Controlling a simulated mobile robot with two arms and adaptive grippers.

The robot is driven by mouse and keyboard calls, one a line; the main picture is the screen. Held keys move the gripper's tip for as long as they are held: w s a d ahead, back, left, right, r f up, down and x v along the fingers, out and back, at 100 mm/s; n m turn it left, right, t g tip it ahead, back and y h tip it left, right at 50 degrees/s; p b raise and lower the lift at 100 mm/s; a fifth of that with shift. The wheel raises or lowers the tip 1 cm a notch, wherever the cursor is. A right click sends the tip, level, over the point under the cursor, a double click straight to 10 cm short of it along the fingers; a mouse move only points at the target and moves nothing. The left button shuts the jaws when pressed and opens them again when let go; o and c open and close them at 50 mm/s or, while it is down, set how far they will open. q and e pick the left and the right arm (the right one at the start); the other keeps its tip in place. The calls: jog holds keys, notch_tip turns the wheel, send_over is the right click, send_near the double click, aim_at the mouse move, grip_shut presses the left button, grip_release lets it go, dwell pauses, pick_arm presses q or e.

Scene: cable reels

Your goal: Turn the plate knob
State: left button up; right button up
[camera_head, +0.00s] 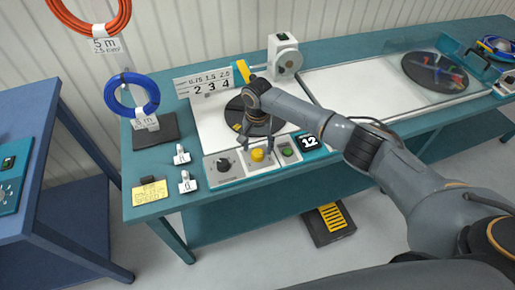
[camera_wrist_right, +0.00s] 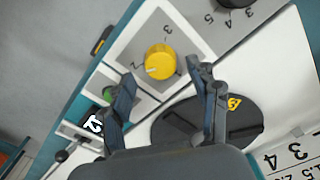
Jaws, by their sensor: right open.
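A yellow knob (camera_head: 257,154) sits on a light square plate at the front of the bench machine, between a black dial (camera_head: 224,164) and a green button (camera_head: 288,152). In the right wrist view the yellow knob (camera_wrist_right: 160,62) shows a pale pointer line, with the numerals 2 and 3 printed beside it. My right gripper (camera_wrist_right: 164,84) is open, its two fingers apart and empty. The knob appears beyond the fingertips, between their lines; I see no contact. In the head view my right gripper (camera_head: 257,135) hangs over the black turntable disc, behind the knob. My left gripper is out of view.
A display reading 12 (camera_head: 309,142) stands right of the green button. A numbered sign (camera_head: 212,82) and a white unit (camera_head: 284,58) stand behind the disc. Small tagged pieces and a yellow note (camera_head: 149,191) lie left. A pedal (camera_head: 329,222) is on the floor.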

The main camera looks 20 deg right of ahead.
aim_at(257, 154)
jog(key=shift+f, duration=1.35)
jog(key=c, duration=1.2)
jog(key=shift+o, duration=0.2)
